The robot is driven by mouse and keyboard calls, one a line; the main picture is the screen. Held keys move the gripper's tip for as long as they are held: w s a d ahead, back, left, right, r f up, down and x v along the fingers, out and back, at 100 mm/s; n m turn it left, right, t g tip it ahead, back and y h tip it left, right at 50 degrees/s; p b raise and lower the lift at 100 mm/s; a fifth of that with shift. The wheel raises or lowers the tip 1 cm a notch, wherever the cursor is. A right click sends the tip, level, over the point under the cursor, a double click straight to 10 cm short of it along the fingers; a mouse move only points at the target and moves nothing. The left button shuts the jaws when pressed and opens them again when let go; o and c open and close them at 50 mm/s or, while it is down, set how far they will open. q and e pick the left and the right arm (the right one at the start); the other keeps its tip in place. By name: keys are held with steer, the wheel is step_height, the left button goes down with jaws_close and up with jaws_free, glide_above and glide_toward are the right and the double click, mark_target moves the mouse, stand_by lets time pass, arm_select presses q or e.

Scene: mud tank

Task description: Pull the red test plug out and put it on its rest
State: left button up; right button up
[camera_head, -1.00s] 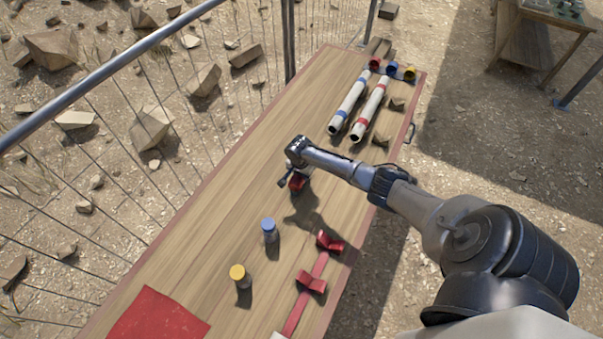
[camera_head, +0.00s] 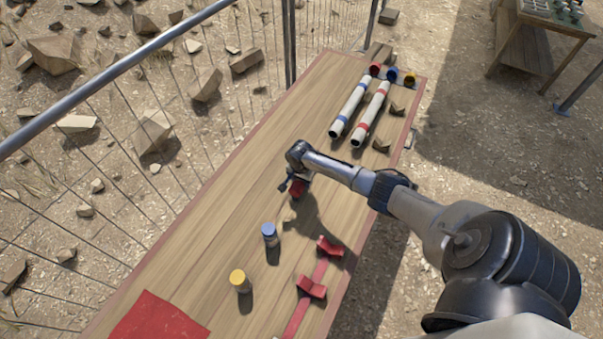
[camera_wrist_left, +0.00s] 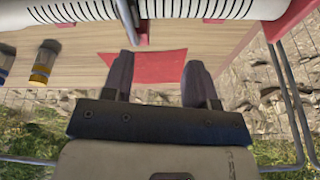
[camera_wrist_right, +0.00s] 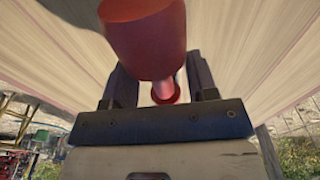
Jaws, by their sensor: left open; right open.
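The red test plug (camera_head: 297,189) stands on the bench, partly hidden by my right gripper (camera_head: 293,181) in the head view. In the right wrist view the plug's wide red head (camera_wrist_right: 145,40) fills the top middle, with a thinner red stem and collar (camera_wrist_right: 165,88) below it. The right gripper (camera_wrist_right: 160,75) is open, its fingers on either side of the plug; I cannot tell whether they touch it. Red V-shaped rests (camera_head: 311,287) sit on a red strip near the bench's right edge and look empty. My left gripper (camera_wrist_left: 158,62) is open and empty.
A blue-capped plug (camera_head: 270,235) and a yellow-capped plug (camera_head: 240,281) stand nearer. Two white tubes (camera_head: 370,114) lie at the far end. A red mat (camera_head: 158,318) lies at the near end. A wire fence (camera_head: 205,130) runs along the left.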

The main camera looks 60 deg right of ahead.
step_height(320, 180, up, 14)
steer(key=a+p, duration=0.1)
steer(key=p, duration=0.1)
steer(key=shift+a+f, duration=0.2)
steer(key=shift+f, duration=0.05)
